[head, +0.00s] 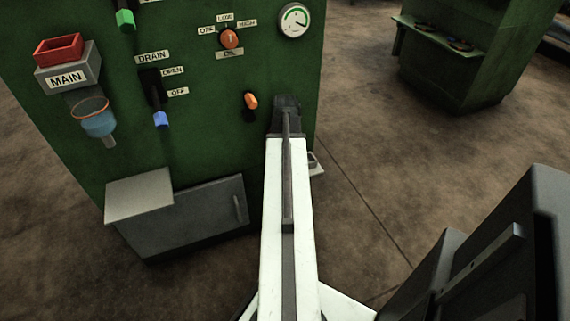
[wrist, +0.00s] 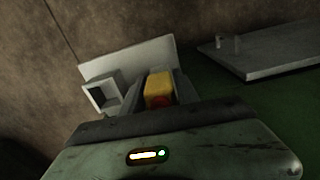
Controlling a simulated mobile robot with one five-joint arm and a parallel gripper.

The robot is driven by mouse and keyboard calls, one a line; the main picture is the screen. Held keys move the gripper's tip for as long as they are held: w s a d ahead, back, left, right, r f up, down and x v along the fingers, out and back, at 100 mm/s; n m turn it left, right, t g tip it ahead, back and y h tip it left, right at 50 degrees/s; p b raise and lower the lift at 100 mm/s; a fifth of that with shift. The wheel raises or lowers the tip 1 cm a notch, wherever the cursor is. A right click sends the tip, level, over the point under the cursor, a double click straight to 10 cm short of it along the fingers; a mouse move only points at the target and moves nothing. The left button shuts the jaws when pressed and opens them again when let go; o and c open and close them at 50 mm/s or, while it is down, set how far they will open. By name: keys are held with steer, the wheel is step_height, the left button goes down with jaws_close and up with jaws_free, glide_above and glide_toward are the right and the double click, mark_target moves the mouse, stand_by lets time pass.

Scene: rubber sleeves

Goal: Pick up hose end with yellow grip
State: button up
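The yellow grip (wrist: 158,88) shows in the wrist view just past the front edge of my gripper's body, with a red patch at its lower part. Grey pieces stand close on both sides of it. They may be the fingers of my gripper (wrist: 156,96), but I cannot tell whether they touch the grip. The rest of the hose is hidden. In the head view my arm hides the grip and the gripper tips.
A pale shelf (wrist: 130,57) with a hollow grey block (wrist: 101,93) lies beside the grip. A grey cabinet (head: 190,222) stands at the base of the green panel (head: 200,130). The panel carries an orange knob (head: 251,101) and a blue-tipped lever (head: 161,119).

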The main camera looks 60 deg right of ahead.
jaws_close()
steer(key=shift+r, duration=0.15)
step_height(320, 180, up, 10)
steer(key=p, duration=1)
